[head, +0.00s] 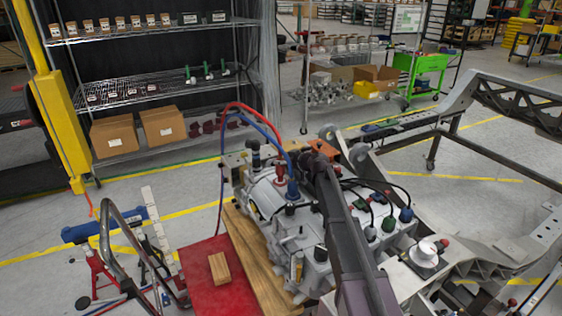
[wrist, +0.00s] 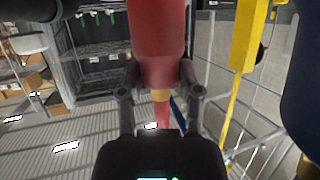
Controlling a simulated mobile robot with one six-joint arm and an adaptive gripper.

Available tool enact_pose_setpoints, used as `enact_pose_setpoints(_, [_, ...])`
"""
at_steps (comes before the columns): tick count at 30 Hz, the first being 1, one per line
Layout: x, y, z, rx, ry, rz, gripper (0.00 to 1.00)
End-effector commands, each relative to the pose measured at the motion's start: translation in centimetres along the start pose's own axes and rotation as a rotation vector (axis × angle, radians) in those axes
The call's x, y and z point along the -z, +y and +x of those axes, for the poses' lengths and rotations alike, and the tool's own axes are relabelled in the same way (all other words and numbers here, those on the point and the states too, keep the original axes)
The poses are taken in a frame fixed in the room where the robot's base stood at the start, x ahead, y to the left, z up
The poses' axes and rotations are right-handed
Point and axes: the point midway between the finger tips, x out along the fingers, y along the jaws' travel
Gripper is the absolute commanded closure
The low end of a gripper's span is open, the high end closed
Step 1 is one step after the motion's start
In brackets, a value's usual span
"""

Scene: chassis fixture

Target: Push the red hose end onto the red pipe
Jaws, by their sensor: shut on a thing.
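The red hose end (wrist: 158,45) is a thick red sleeve with a narrow amber part. It shows large in the wrist view, between the fingers of my gripper (wrist: 160,92), which is shut on it. In the head view the red hose end (head: 280,173) stands roughly upright above the grey machine housing, with the red hose (head: 240,104) arching up and left from this area. My dark arm comes in from the lower right and covers part of the housing. I cannot make out the red pipe apart from the hose end, nor whether they touch.
A blue hose end (head: 292,190) stands close beside the red one and fills the right edge of the wrist view (wrist: 302,75). The blue hose (head: 262,127) arches nearby. Black cables and capped fittings (head: 388,223) lie right of my arm. Shelves (head: 150,85) stand behind.

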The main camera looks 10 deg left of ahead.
Motion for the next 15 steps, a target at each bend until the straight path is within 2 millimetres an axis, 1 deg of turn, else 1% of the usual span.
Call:
enact_pose_setpoints(8, [-0.05, -0.01, 0.02, 0.0, 0.0, 0.0, 1.0])
enact_pose_setpoints(15, [-0.6, -0.01, 0.22, 0.0, 0.0, 0.0, 1.0])
